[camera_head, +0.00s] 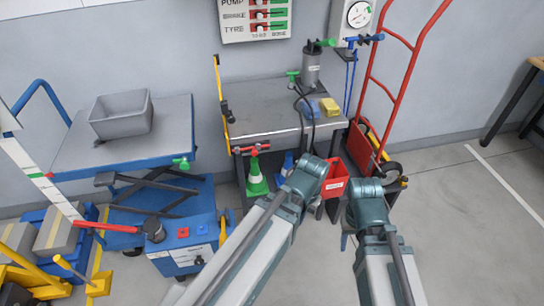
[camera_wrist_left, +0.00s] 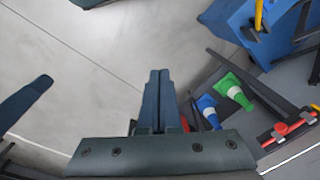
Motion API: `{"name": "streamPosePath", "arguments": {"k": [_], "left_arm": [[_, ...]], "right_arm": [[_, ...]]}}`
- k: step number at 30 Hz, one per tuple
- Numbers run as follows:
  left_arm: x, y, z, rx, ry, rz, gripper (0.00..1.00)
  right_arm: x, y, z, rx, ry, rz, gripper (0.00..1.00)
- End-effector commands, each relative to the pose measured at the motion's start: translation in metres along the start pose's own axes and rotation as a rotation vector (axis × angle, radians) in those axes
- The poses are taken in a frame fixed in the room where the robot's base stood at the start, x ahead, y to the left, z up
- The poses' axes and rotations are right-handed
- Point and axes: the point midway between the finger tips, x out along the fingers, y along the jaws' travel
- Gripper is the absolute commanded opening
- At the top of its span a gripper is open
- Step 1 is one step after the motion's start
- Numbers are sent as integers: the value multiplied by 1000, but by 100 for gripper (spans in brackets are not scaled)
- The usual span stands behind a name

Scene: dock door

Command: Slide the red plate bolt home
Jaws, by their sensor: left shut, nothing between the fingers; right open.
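The red plate bolt (camera_head: 255,150) is at the front left edge of the grey bench, a short red bar on a dark mount. It also shows at the right edge of the left wrist view (camera_wrist_left: 281,129), partly cut off. How far it is slid I cannot tell. My left gripper (camera_wrist_left: 159,73) is shut and empty, pointing over the floor, apart from the bolt; in the head view its fingers are mostly hidden by my arm. My right gripper (camera_head: 346,240) is low in front of the bench, right of the bolt, mostly hidden behind its own arm.
A green cone (camera_head: 257,180) and a blue cone (camera_head: 287,163) stand below the bolt. A red bin (camera_head: 335,178) is near my arms. A blue lift table (camera_head: 180,130) stands left, a red hand truck (camera_head: 397,90) right.

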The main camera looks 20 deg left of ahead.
Motion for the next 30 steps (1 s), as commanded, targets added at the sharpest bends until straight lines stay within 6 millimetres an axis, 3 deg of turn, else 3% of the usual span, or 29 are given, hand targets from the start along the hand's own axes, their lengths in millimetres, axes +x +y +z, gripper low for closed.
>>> {"name": "streamPosePath", "arguments": {"k": [1, 6, 11, 15, 21, 30], "left_arm": [[22, -5, -3, -16, 4, -2, 0], [68, -29, -16, -74, 25, -31, 0], [108, -60, -33, -128, 46, -112, 0], [130, -101, -65, -163, 76, -305, 0], [93, -138, -116, -160, 148, -646, 0], [24, -145, -175, -133, 285, -1017, 0]], "right_arm": [[22, -2, -1, 0, 0, 0, 50], [66, -6, -4, 0, 0, 0, 50], [106, -10, -6, 0, 0, 0, 50], [137, -13, -8, -1, 0, 0, 50], [138, -13, -8, -1, 0, 0, 50], [137, -13, -8, -1, 0, 0, 50]]}}
